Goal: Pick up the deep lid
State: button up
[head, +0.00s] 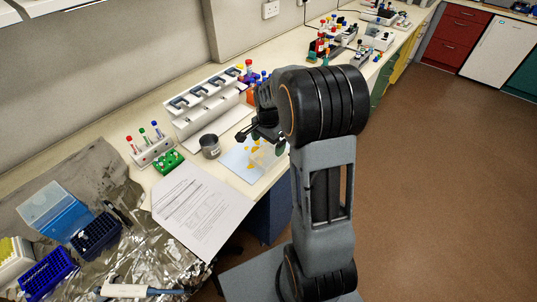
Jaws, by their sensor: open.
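A deep, translucent blue lid-like box (55,212) sits on the crumpled foil at the left of the bench. It looks like the deep lid, but I cannot tell for sure. It stands next to a dark blue tip rack (96,237). My gripper (262,141) is open above the bench near the light-blue sheet with yellow pieces (243,162), well to the right of the box. My arm hides part of the bench behind it. No object shows clearly between the fingers.
A tube rack (153,152), a green rack (168,162) and a white pipette stand (205,103) line the wall side. A pipette (130,290) lies in front on the foil.

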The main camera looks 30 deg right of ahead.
aim_at(269, 151)
jog(key=shift+d+f+p, duration=0.1)
jog(key=shift+f+p, duration=0.4)
jog(key=shift+f, duration=1.85)
jog(key=c, duration=0.6)
